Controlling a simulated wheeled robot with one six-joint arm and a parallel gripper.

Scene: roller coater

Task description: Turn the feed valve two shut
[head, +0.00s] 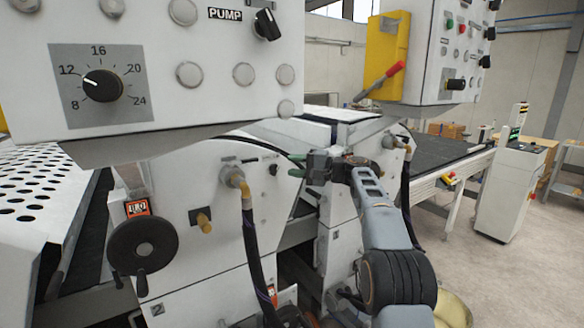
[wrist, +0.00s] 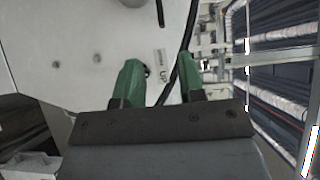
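No label in view names feed valve two, so I cannot tell which fitting it is. On the near machine unit, a brass fitting (head: 232,178) joins a black hose, and a short brass stub (head: 203,221) sits lower left. Another brass fitting (head: 391,142) with a hose is on the farther unit, right of my gripper. My gripper (head: 296,165) is in front of the machine, its green fingers pointing left. In the wrist view my gripper (wrist: 160,82) is open, with a clear gap and nothing held. A small black knob (wrist: 147,71) and a dark hose (wrist: 178,62) show beyond the fingers.
A black handwheel (head: 142,243) is at lower left, under a panel with a numbered dial (head: 103,85) and a pump switch (head: 266,25). A conveyor (head: 440,165) and grey cabinet (head: 508,190) are right; floor there is open.

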